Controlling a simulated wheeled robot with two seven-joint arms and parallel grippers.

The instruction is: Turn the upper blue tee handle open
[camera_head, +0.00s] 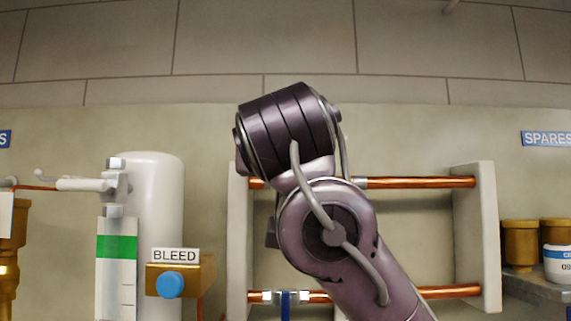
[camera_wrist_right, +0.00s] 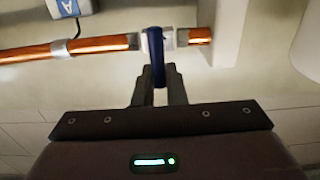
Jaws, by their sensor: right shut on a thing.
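In the right wrist view, a blue tee handle (camera_wrist_right: 157,58) sits on a pale valve body in a copper pipe (camera_wrist_right: 100,44). The handle appears crosswise to the pipe. My right gripper (camera_wrist_right: 156,80) is shut on the handle, one finger on each side of it. In the head view my right arm hides this handle and my right gripper. The upper copper pipe (camera_head: 420,182) shows to the right of the arm. A second blue handle (camera_head: 286,302) shows on the lower pipe (camera_head: 450,292). My left gripper is not in view.
The pipes run between two pale posts (camera_head: 477,240). At the left are a white cylinder (camera_head: 158,210) and a brass block with a blue knob (camera_head: 170,284) under a BLEED sign (camera_head: 175,255). Brass containers (camera_head: 521,243) stand on a shelf at the right.

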